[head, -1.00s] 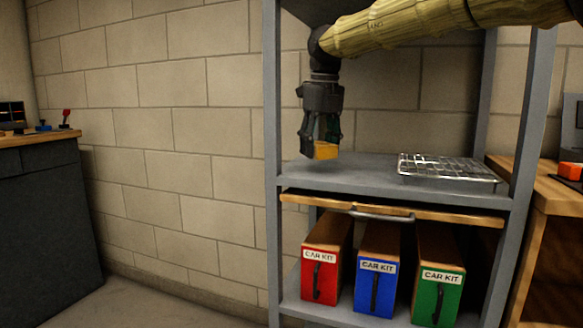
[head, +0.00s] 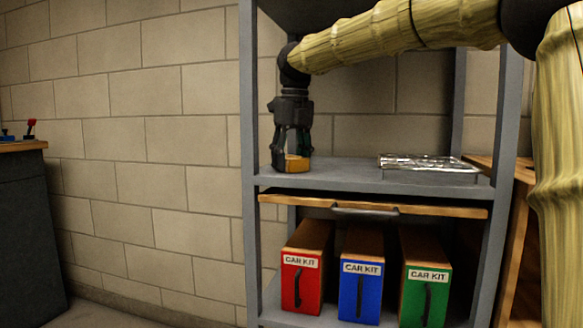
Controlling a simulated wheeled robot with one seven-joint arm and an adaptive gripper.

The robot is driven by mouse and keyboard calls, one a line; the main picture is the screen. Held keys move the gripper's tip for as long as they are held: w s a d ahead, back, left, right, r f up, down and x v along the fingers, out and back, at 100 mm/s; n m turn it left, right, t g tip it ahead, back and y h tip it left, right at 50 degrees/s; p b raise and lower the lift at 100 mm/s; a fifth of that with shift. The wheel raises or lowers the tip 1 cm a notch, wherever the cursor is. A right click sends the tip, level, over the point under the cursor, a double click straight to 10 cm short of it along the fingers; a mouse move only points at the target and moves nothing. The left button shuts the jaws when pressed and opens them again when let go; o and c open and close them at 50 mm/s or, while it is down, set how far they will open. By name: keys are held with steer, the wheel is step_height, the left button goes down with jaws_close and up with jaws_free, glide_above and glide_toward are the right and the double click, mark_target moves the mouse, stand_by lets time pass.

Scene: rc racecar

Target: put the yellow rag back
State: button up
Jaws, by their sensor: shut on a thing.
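The yellow rag (head: 297,163) is a small yellow-orange piece between the fingertips of my gripper (head: 292,163). My gripper points straight down and is shut on the rag. It is at the left end of the grey middle shelf (head: 340,174), just inside the left post. The rag's lower edge is at or very near the shelf surface; I cannot tell whether it touches. The fingers hide part of the rag.
A metal wire tray (head: 428,163) lies on the same shelf to the right. Below is a wooden drawer (head: 290,204) with a dark handle. Red (head: 301,281), blue (head: 360,287) and green (head: 426,291) car kit boxes stand on the lower shelf. The grey left post (head: 249,150) is close to my gripper.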

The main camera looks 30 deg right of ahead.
mark_target(293, 157)
steer(key=shift+f, duration=0.1)
steer(key=o, duration=1)
steer(key=shift+r+b, duration=0.55)
steer(key=r, duration=0.6)
steer(key=shift+s+a+r, duration=0.1)
steer(key=shift+s+r, duration=0.25)
steer(key=shift+s, duration=0.05)
